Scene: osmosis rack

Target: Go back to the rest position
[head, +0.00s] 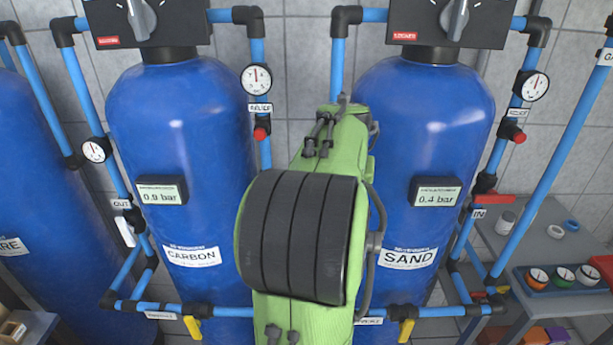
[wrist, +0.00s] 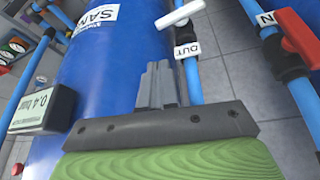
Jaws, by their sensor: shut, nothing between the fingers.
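In the wrist view my gripper (wrist: 158,85) shows its grey fingers together, with nothing between them. It points toward the blue sand tank (wrist: 108,55), whose label and 0.4 bar display (wrist: 42,108) show at the left. In the head view my green arm rises in the middle, in front of the gap between the carbon tank (head: 180,130) and the sand tank (head: 440,130). The gripper itself is hidden behind the arm in the head view.
A white valve handle (wrist: 180,14) with an OUT tag is close above the fingers on a blue pipe. A side table (head: 545,245) with gauges and rings stands at the right of the head view. Pipes run low across the front.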

